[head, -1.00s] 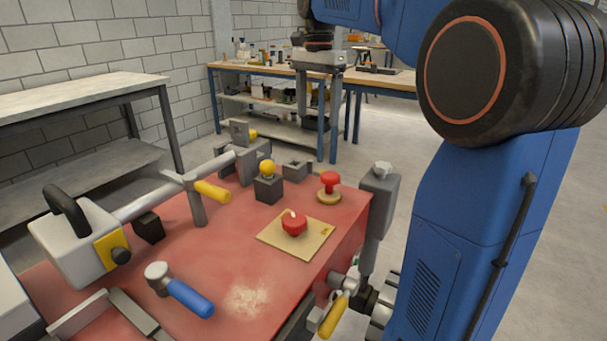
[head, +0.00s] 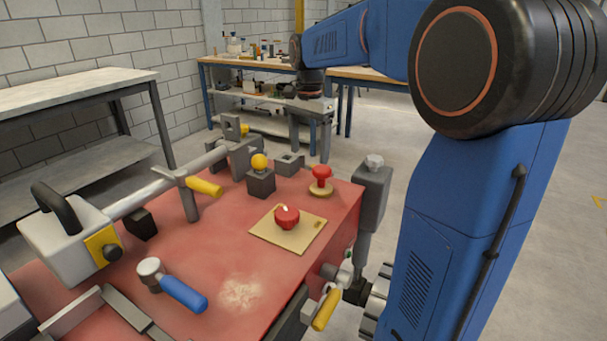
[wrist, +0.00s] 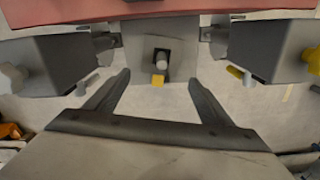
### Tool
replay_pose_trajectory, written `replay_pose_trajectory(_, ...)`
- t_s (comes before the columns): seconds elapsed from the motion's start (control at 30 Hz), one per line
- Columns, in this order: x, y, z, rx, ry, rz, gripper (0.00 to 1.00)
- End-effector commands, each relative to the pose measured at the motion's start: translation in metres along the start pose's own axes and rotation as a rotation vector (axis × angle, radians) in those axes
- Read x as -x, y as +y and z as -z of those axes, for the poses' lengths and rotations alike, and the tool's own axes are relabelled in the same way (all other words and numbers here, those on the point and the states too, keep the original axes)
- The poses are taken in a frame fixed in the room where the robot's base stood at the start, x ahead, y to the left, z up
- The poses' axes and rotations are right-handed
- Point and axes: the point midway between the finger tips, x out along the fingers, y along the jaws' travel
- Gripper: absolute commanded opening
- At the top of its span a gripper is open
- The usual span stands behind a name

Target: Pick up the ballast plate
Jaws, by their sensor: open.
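No part is clearly marked as the ballast plate, and I cannot tell for certain which one it is. A grey plate-like part (wrist: 145,37) with a dark square opening is ahead of my gripper in the wrist view. A grey peg with a yellow tip (wrist: 158,81) shows at the opening, between the fingers in the picture. My gripper (wrist: 160,77) is open, and nothing is visibly held. In the head view my gripper (head: 309,143) hangs beyond the far end of the red bed (head: 215,245), pointing down. A tan square plate (head: 268,235) with a red knob lies on the bed.
Grey blocks (wrist: 52,62) and (wrist: 270,55) flank the grey part.

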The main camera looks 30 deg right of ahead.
Motion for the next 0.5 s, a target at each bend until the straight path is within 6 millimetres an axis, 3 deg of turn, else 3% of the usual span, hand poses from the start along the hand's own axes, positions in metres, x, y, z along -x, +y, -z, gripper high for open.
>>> replay_pose_trajectory(0.3,-0.04,0.002,0.002,0.0,-0.001,-0.002,0.75)
replay_pose_trajectory(0.5,-0.044,0.001,0.002,0.0,0.0,-0.001,0.75)
